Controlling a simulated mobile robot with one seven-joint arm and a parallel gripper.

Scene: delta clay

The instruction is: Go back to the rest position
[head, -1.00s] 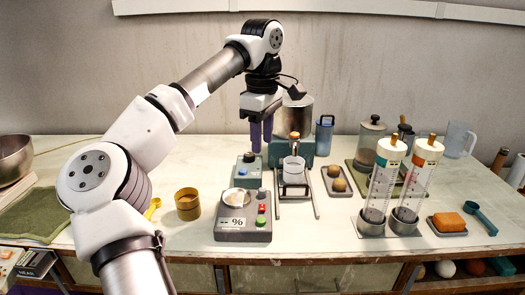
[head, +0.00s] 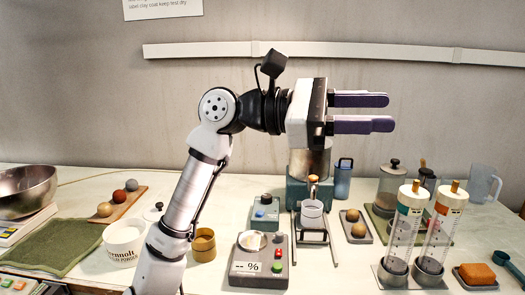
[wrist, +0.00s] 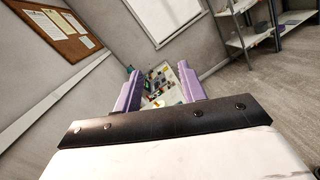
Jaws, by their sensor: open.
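My gripper (head: 378,112) is raised above the bench in the head view, pointing to the right with its two purple fingers level and apart. It is open, with nothing between the fingers. In the wrist view the open fingers (wrist: 160,92) frame a distant cluttered surface. My arm rises from the front of the bench and bends at the elbow, holding the gripper in front of the wall.
The white bench (head: 345,278) below carries a balance (head: 258,275), a metal pot (head: 310,162), two clear cylinders (head: 402,240), a wooden cup (head: 203,245) and a white tub (head: 124,240). A wall rail (head: 220,50) runs behind. The air around the gripper is clear.

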